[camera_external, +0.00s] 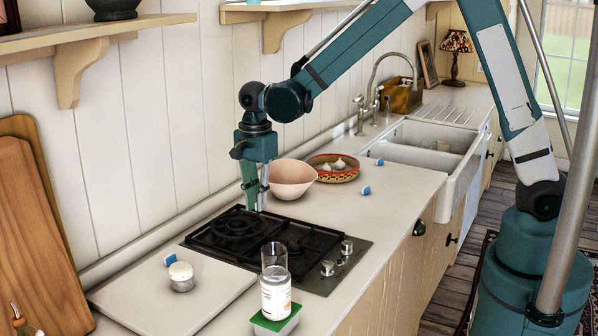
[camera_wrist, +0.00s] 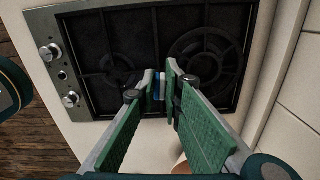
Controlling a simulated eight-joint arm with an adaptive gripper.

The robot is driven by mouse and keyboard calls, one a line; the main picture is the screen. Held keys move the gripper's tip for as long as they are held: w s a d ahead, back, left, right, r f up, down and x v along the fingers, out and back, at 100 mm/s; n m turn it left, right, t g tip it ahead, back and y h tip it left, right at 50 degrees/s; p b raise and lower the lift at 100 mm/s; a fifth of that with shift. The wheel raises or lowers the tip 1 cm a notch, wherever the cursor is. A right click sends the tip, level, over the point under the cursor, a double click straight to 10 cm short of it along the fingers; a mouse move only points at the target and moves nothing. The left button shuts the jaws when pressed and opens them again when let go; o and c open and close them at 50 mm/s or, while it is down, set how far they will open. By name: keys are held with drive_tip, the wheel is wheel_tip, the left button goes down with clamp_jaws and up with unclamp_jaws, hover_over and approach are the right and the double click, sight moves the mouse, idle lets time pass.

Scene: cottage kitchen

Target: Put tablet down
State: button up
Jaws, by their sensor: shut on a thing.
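My gripper (camera_external: 257,206) points down over the black gas hob (camera_external: 215,262), just left of the pink bowl. In the wrist view my gripper (camera_wrist: 165,85) is shut on a small blue-and-white tablet (camera_wrist: 157,86), with the dark hob behind it. The green fingers hide part of this tablet. The tablet cannot be made out between the fingers in the external view. Similar blue-and-white tablets lie on the white counter: one (camera_external: 366,190) right of the bowl, one (camera_external: 379,162) near the sink, and one (camera_external: 170,260) at the left on a white board.
A pink bowl (camera_external: 292,182) and a patterned dish (camera_external: 335,172) stand beyond the hob. A clear labelled container (camera_external: 275,292) stands on a green-topped block (camera_external: 262,326) at the front. Counter right of the hob is clear.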

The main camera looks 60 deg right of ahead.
drive_tip(key=a+r+n, duration=0.1)
drive_tip(key=a, duration=4.2)
drive_tip(key=shift+s+a+p, duration=0.25)
drive_tip(key=shift+s+p, duration=0.1)
drive_tip(key=shift+s, duration=0.1)
drive_tip(key=shift+f, duration=0.15)
hover_over(159, 318)
drive_tip(key=shift+f, duration=3)
drive_tip(key=shift+f+p, duration=0.4)
drive_tip(key=shift+f, duration=1.5)
drive_tip(key=shift+f, duration=0.15)
